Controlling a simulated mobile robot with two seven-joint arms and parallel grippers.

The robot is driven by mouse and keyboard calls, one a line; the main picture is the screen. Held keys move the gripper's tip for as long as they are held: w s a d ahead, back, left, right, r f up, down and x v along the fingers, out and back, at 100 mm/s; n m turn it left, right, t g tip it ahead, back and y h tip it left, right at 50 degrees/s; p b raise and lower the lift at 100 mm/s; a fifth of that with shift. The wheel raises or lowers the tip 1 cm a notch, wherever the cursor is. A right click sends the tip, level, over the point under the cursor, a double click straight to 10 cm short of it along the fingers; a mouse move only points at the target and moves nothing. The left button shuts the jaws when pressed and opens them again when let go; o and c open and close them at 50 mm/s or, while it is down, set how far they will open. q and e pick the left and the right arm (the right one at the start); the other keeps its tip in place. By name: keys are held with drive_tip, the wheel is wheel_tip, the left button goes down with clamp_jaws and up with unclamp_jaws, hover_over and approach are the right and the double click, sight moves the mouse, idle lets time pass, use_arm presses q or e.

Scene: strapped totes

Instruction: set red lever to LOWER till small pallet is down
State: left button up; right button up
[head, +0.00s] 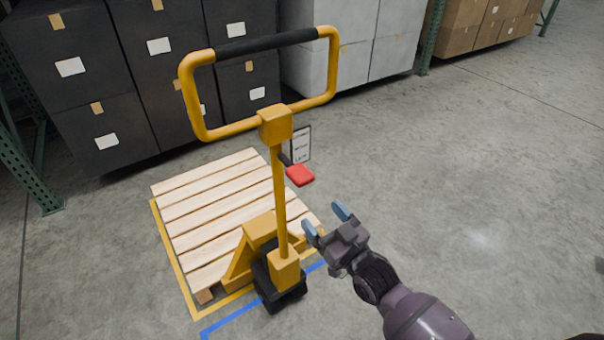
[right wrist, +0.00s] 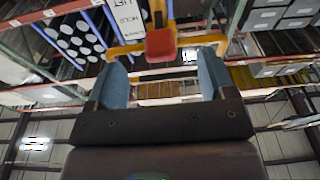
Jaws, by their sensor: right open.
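The red lever (head: 300,174) sticks out to the right of the yellow pallet jack's post (head: 280,190), just below a white label plate (head: 301,144). The small wooden pallet (head: 205,212) sits on the jack, over a yellow floor outline; I cannot tell its height above the floor. My right gripper (head: 327,221) is open and empty, below and right of the lever and apart from it. In the right wrist view the lever (right wrist: 160,44) shows ahead, roughly centred beyond the two blue fingertips (right wrist: 163,75). My left gripper is not in view.
The jack's yellow loop handle (head: 190,95) with a black grip rises above the lever. Dark stacked totes (head: 100,105) and grey ones (head: 355,60) stand behind, with green rack posts (head: 430,38). A blue line (head: 228,321) marks the floor. The floor at right is clear.

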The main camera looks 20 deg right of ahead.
sight(307, 182)
drive_tip(key=w+r, duration=0.1)
drive_tip(key=w, duration=0.1)
drive_tip(key=w+a+r+t, duration=0.1)
drive_tip(key=w+r, duration=0.1)
drive_tip(key=w+a+r+t, duration=0.1)
drive_tip(key=w+r, duration=0.1)
drive_tip(key=shift+w+r+m, duration=0.25)
drive_tip(key=shift+w+m, duration=0.15)
drive_tip(key=shift+x, duration=0.9)
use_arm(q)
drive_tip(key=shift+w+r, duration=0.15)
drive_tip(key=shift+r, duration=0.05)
use_arm(e)
drive_tip(key=shift+c, duration=0.2)
